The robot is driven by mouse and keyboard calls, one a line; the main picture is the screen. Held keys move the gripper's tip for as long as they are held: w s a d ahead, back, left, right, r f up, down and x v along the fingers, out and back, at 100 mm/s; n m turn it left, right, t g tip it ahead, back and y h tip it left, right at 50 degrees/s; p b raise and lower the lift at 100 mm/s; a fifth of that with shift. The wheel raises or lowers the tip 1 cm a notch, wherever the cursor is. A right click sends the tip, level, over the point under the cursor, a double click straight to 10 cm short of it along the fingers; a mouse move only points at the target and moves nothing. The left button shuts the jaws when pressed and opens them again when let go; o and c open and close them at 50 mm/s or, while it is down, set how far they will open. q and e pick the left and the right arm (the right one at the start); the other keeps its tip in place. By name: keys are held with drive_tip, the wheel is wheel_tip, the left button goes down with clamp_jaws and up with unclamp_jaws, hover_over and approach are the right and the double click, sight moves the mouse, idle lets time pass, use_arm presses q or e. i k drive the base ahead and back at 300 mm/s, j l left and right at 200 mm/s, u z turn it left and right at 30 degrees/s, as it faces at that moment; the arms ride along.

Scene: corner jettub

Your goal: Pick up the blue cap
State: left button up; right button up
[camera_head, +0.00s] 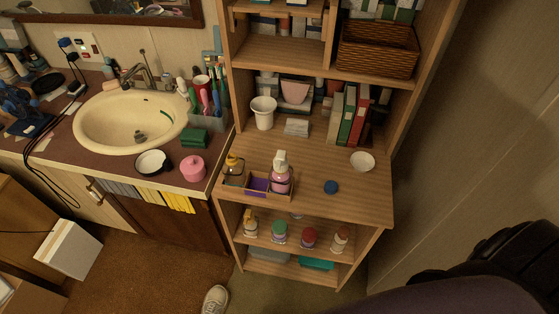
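The blue cap (331,187) is a small, round, dark blue piece. It lies alone on the right part of the wooden unit's pull-out-height surface (345,208), clear of the things around it.
Left of the cap stands a small tray (258,193) with a pink bottle (280,178) and an amber bottle (233,170). A white dish (362,161) lies behind it to the right. Books (350,118) and a white cup (263,112) stand farther back. Bare wood surrounds the cap.

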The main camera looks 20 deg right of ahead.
sight(331, 187)
drive_tip(key=k+z, duration=0.1)
drive_tip(key=z, duration=1.05)
